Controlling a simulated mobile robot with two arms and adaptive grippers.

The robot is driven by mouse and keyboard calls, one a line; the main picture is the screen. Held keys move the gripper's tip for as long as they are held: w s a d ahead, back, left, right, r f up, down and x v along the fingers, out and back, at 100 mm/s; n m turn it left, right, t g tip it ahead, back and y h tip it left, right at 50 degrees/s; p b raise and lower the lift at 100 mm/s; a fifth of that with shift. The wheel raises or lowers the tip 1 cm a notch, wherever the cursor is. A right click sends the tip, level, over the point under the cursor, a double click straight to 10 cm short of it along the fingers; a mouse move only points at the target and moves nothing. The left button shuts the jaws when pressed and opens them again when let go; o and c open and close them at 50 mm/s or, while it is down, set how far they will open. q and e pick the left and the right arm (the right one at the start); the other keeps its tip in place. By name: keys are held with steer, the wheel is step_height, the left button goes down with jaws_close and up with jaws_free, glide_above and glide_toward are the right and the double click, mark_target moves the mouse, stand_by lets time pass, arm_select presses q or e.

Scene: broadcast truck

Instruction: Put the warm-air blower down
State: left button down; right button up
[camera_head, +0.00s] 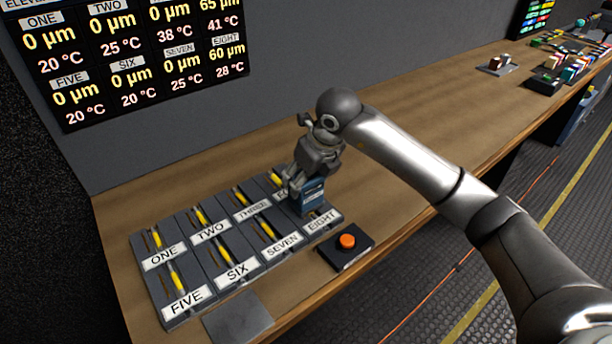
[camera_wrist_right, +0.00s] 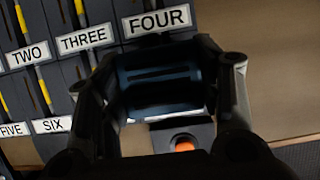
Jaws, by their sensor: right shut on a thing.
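The warm-air blower (camera_head: 312,196) is a small blue box with a pale label. It is over the bay labelled EIGHT, in front of bay FOUR; I cannot tell whether it touches the bay. My right gripper (camera_head: 294,185) is shut on it from above. In the right wrist view the blower (camera_wrist_right: 160,88) shows as a dark blue block with slots between the fingers of the right gripper (camera_wrist_right: 165,95). It hides much of bay EIGHT and the FOUR label in the head view. My left gripper is not in view.
The grey rack of labelled bays (camera_head: 215,265) with yellow strips stands on the wooden bench (camera_head: 400,110). An orange button (camera_head: 347,241) on a black base sits right of it, near the front edge. A grey plate (camera_head: 238,318) lies in front. Bare bench extends right. A readout board (camera_head: 125,60) hangs behind.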

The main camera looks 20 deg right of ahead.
steer(key=shift+f, duration=0.2)
steer(key=o, duration=1.4)
steer(key=shift+r, duration=0.1)
steer(key=shift+r, duration=0.25)
steer(key=b+v, duration=0.1)
steer(key=v, duration=1)
steer(key=shift+s+r, duration=0.1)
steer(key=shift+r, duration=0.3)
